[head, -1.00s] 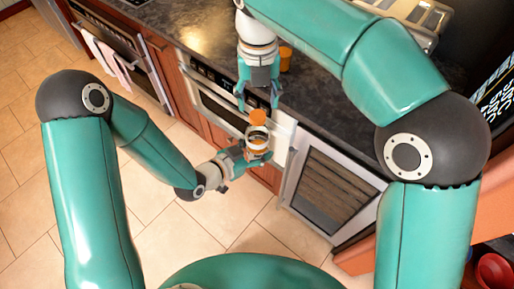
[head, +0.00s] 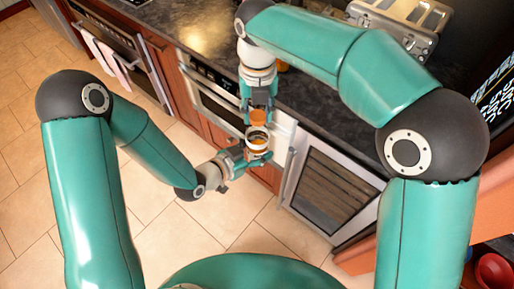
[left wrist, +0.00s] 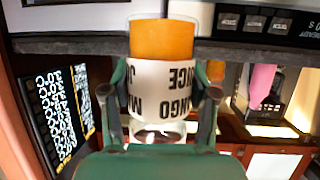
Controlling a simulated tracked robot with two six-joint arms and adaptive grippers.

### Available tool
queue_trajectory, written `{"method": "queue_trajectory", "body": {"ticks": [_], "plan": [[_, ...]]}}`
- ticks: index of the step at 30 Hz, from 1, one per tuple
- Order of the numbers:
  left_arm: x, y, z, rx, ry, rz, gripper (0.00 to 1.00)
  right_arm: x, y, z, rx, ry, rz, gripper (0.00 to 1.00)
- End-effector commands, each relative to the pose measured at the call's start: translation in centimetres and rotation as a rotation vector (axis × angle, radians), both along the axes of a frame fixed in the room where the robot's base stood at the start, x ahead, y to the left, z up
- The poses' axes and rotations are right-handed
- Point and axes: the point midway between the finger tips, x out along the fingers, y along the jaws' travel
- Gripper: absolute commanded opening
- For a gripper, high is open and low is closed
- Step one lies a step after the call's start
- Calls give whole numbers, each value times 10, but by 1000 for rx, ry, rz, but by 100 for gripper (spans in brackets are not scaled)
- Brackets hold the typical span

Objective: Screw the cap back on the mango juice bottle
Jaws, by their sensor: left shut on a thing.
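My left gripper (left wrist: 160,108) is shut on the mango juice bottle (left wrist: 160,85), with a finger on each side of its white label. The label lettering is upside down in the left wrist view, with orange juice above it and clear glass below. In the head view the bottle (head: 258,150) is held in front of the counter. The orange cap (head: 257,116) shows at its upper end; whether it is seated there I cannot tell. My right gripper (head: 257,112) points down from above with fingers on both sides of the cap; whether they touch it is unclear.
The dark counter (head: 195,35) with a steel toaster (head: 400,25) lies behind. Below are a built-in microwave drawer (head: 212,105) and a glass-door cooler (head: 330,190). An orange item (head: 283,68) on the counter is mostly hidden by my right arm. Floor in front is clear.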

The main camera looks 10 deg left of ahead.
Motion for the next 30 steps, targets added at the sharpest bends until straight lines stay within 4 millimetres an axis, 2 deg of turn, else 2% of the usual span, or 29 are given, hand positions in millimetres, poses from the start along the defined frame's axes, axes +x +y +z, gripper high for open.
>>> {"method": "queue_trajectory", "body": {"ticks": [2, 7, 11, 30], "plan": [[0, 0, 1, -2, -1, 1, 0, 0, -1, 0, -1, 0, 0, 0], [0, 0, 1, -1, -1, 2, 0, 0, -1, 0, -2, 0, -42, 0], [0, 0, 1, -1, -1, 2, 0, 0, -1, 0, -2, 0, -217, 0], [0, 0, 1, -1, -1, 2, 0, 1, 0, -1, -4, 2, -1654, 0]]}}
